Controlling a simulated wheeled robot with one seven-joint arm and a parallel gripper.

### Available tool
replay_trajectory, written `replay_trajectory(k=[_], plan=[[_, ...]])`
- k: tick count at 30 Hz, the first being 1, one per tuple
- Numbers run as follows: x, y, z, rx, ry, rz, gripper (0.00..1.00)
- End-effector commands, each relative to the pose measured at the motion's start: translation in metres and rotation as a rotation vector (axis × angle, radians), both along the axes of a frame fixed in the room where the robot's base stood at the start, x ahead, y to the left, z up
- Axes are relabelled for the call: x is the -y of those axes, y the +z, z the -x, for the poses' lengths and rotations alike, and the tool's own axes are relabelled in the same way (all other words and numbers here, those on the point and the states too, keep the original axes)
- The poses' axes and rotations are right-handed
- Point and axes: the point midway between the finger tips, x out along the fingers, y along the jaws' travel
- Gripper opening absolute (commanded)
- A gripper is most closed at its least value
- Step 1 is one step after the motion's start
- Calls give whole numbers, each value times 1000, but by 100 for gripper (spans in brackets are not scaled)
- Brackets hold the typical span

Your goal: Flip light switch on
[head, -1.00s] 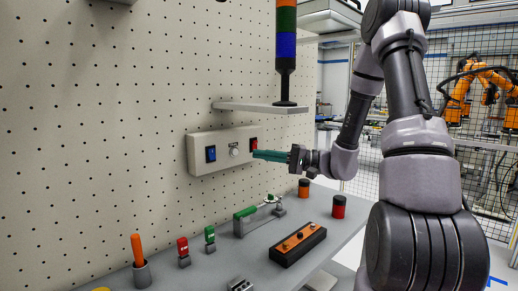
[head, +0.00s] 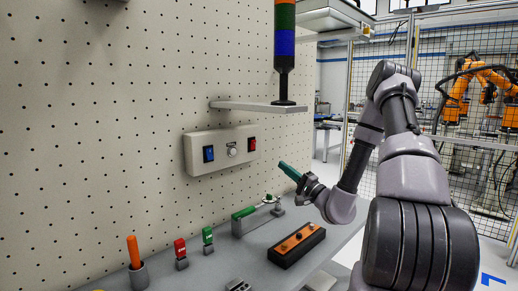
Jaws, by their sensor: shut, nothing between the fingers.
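A pale switch box (head: 196,165) is mounted on the pegboard wall. On its front are a blue rocker switch (head: 208,154) at the left, a round white knob (head: 232,152) in the middle and a red rocker switch (head: 251,144) at the right. The switches are too small to tell which way each is tipped. My gripper (head: 281,165) has green fingers that are shut and empty. It is in the air to the right of and a little below the box, apart from it, with the fingertips pointing up and left.
A shelf (head: 240,105) with a stack light (head: 284,50) juts out above the box. On the bench below are an orange-topped black block (head: 297,245), a green-and-grey fixture (head: 245,217), small red (head: 180,248) and green (head: 208,237) parts and an orange-handled tool (head: 133,252) in a holder.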

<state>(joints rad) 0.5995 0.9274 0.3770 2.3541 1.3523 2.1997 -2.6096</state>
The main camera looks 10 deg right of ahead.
Motion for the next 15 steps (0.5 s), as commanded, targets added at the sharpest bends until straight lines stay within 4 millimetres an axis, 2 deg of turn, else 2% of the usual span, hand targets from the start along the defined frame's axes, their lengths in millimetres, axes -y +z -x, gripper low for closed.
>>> replay_trajectory(k=[5,8,15], plan=[[-7,4,-8,2,4,2,0],[-15,11,-20,4,6,3,0],[-42,31,-59,5,5,2,0]])
